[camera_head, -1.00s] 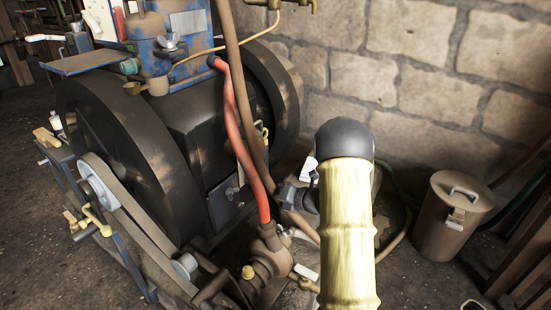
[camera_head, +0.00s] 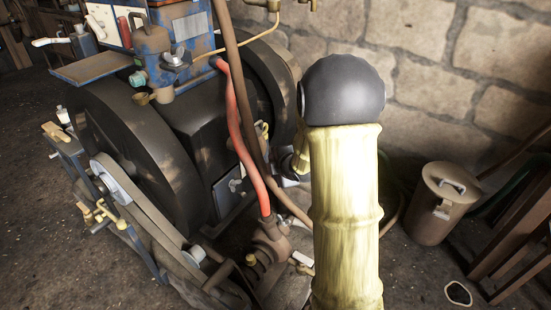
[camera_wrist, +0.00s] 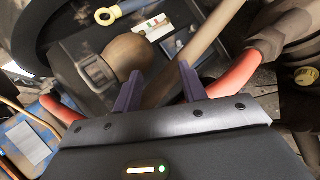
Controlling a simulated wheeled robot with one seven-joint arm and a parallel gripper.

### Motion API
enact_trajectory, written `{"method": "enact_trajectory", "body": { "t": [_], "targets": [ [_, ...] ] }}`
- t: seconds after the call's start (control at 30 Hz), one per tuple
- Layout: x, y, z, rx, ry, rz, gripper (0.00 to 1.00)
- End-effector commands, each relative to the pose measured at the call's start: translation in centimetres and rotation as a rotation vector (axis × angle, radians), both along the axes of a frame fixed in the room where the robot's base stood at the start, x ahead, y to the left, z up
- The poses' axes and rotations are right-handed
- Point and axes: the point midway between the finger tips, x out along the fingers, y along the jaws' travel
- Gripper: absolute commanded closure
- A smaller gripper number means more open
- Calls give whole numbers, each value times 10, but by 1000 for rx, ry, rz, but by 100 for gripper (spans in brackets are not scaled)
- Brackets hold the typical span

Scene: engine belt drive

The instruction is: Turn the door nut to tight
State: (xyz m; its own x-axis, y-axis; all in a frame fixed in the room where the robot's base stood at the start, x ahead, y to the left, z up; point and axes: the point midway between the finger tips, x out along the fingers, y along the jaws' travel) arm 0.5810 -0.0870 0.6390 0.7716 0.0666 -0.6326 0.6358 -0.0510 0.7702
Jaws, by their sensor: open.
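The engine's small dark door plate (camera_head: 226,203) is low on the engine's side in the head view, with a small grey fitting (camera_head: 236,185) on it that looks like the door nut. In the wrist view a grey angular piece (camera_wrist: 97,73) beside a rounded brown knob sits on a dark surface; I cannot tell for sure whether it is the nut. My gripper (camera_wrist: 160,80) is open, its two purple fingers pointing toward that area. The brown pipe crosses behind and between the fingers. In the head view my arm hides the gripper.
A red hose (camera_head: 243,145) and a brown pipe (camera_head: 252,120) run down close in front of the door. A large dark flywheel (camera_head: 125,150) and belt stand at left. A lidded brown can (camera_head: 436,215) stands at right by the stone wall (camera_head: 440,60).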

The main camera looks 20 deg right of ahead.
Motion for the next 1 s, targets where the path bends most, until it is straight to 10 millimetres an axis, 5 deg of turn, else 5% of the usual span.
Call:
{"method": "enact_trajectory", "body": {
  "t": [0.43,0.67,0.87,1.0],
  "targets": [
    [-8,2,8,46,32,-67,60],
    [-23,7,16,117,79,-172,100],
    [-84,29,30,364,244,-548,100],
    [-149,53,37,570,390,-898,100]
  ]
}}
